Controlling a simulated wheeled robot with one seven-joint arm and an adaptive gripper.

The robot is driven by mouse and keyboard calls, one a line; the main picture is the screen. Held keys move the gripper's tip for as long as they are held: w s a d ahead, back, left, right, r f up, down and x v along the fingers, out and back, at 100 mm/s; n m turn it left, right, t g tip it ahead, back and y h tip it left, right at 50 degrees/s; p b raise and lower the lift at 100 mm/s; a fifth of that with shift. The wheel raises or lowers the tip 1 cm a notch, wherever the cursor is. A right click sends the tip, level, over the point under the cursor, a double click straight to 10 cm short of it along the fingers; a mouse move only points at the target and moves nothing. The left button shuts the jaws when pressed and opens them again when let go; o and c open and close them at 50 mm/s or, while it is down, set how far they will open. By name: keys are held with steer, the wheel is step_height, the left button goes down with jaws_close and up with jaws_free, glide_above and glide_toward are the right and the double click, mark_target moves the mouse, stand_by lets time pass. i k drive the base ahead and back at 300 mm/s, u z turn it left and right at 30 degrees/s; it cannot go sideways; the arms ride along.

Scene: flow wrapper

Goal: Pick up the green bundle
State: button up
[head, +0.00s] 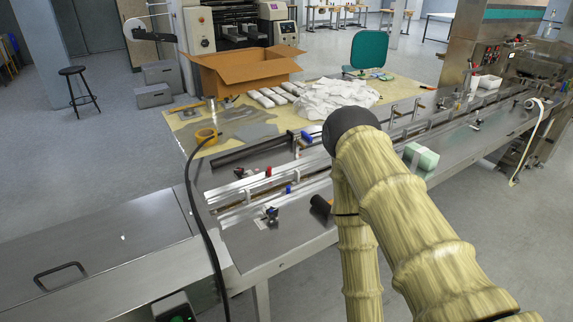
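The green bundle (427,160) is a pale green block with a white band around it. It lies on the metal top of the machine, right of my arm and near the table's front edge. My arm rises from the bottom right to a dark rounded joint, and a second link runs down behind it. My gripper does not show in this view, so its distance from the bundle and its opening cannot be seen.
The machine's metal top (262,243) carries rails, small clamps and a dark cylinder (320,205) near my arm. Bare metal surrounds the bundle's right side.

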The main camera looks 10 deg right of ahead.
mark_target(421, 156)
steer(key=z, duration=1.6)
steer(key=i, duration=1.15)
steer(key=u, duration=0.4)
